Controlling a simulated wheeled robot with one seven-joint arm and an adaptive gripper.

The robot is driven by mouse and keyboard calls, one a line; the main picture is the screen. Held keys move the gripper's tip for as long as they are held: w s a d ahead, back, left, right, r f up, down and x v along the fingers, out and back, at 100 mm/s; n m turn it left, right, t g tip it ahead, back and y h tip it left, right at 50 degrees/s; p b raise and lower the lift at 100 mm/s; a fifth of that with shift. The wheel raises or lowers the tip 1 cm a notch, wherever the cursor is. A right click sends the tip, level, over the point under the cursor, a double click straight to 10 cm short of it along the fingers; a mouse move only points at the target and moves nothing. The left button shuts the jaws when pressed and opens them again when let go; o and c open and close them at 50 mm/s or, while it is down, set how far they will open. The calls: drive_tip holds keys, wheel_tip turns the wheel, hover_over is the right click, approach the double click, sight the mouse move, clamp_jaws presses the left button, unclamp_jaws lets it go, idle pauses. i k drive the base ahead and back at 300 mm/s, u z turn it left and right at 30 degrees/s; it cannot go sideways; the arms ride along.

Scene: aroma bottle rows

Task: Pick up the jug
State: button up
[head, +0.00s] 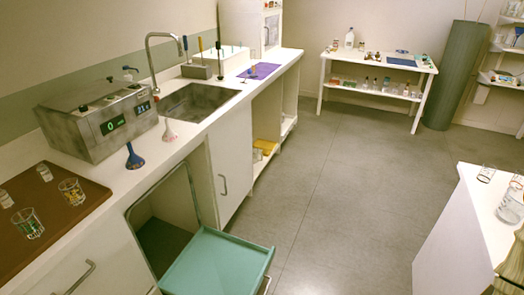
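A small white jug-like container (349,39) stands upright on the top of the white shelf table (330,53) at the far wall. It is too far away to make out a handle or spout. A clear glass vessel (511,206) stands on the white counter at the right edge, partly cut off by the frame; I cannot tell whether it is a jug. My gripper is not in view.
A long white counter (180,150) with a sink (197,101), a grey device (97,120) and a brown tray (75,215) with glasses runs along the left. A teal drawer (215,262) juts out from it. A green-grey column (457,75) stands at the back right. The middle floor is clear.

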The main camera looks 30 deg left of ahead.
sight(256, 156)
drive_tip(key=i, duration=2.75)
drive_tip(key=u, duration=1.3)
drive_tip(key=i, duration=1.7)
drive_tip(key=u, duration=1.25)
